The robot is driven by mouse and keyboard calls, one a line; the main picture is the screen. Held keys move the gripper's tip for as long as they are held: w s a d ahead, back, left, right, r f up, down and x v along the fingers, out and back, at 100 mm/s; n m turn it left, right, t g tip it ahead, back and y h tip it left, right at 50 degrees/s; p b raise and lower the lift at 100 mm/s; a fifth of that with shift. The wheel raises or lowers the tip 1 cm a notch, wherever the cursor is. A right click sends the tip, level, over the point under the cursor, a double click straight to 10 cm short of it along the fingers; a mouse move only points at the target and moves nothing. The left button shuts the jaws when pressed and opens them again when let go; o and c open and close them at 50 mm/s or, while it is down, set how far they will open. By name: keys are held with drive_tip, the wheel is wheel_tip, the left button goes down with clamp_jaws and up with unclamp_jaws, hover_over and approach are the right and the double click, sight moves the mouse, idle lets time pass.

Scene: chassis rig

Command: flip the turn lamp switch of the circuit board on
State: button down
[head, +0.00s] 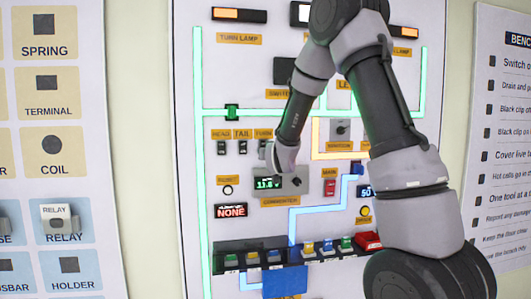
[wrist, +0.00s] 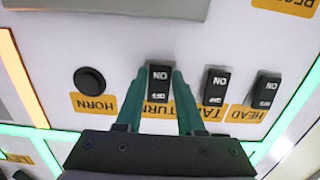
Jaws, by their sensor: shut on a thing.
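The turn switch (wrist: 159,78), a black rocker marked ON and OFF, sits on the white board above its yellow TURN label in the wrist view. My gripper (wrist: 159,84) has its two green fingers on either side of this switch, closed on it. The label is partly hidden by the fingers. In the head view my gripper (head: 278,158) is at the board beside the yellow TURN label (head: 263,134), hiding parts nearby. The turn lamp (head: 239,15) is at the top left of the board and shows an orange patch. Which way the rocker is tilted I cannot tell.
The tail switch (wrist: 214,85) and head switch (wrist: 264,90) stand close to the right in the wrist view. A round black horn button (wrist: 89,80) is to the left. In the head view, a shelf (head: 230,262) with colored clips runs below.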

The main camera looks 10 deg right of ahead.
drive_tip(key=c, duration=0.5)
unclamp_jaws()
drive_tip(key=shift+s, duration=0.15)
drive_tip(key=s, duration=1)
drive_tip(key=shift+s+r, duration=0.3)
